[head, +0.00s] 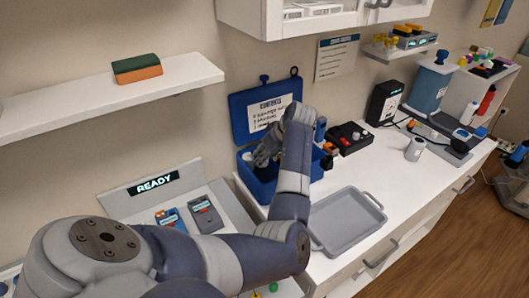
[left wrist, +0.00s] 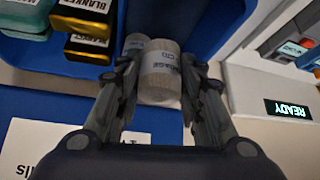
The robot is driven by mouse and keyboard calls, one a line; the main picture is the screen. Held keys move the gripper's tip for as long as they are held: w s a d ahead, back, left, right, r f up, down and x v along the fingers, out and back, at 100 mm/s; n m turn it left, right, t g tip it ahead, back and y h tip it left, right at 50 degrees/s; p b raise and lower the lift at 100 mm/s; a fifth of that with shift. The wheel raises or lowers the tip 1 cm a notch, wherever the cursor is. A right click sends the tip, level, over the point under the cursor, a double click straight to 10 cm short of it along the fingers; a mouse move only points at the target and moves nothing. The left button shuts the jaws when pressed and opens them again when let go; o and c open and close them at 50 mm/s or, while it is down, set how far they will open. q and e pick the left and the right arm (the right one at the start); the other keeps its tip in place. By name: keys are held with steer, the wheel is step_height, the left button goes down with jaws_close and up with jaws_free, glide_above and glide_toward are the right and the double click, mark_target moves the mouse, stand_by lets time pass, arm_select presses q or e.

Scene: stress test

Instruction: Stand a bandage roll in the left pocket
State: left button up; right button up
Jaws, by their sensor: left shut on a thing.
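A cream bandage roll (left wrist: 160,78) with a printed label sits between the fingers of my left gripper (left wrist: 158,88) in the left wrist view. The gripper is shut on it. A second pale roll (left wrist: 134,44) shows partly behind it. In the head view my left gripper (head: 263,158) reaches down into the open blue case (head: 262,190), whose lid (head: 240,108) carries a CONTENTS sheet (head: 268,112). The left pocket cannot be made out clearly; the arm and gripper hide much of the case's inside. I cannot tell whether the held roll touches the case floor. My right gripper is not in view.
In the left wrist view yellow-and-black packs (left wrist: 88,48) lie at the left. In the head view a grey tray (head: 342,208) is right of the case. A READY display (head: 158,184) stands to the left. A black device (head: 348,136) lies behind the tray.

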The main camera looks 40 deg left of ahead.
mark_target(267, 164)
arm_select(q)
steer(key=shift+f+b, duration=0.6)
steer(key=shift+f, duration=0.95)
steer(key=shift+f+b, duration=0.6)
steer(key=shift+f, duration=0.65)
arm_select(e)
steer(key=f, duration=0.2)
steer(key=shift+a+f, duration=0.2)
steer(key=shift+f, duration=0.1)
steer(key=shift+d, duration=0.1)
arm_select(q)
steer(key=o, duration=1)
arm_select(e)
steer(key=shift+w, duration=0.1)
arm_select(q)
steer(key=v, duration=1.2)
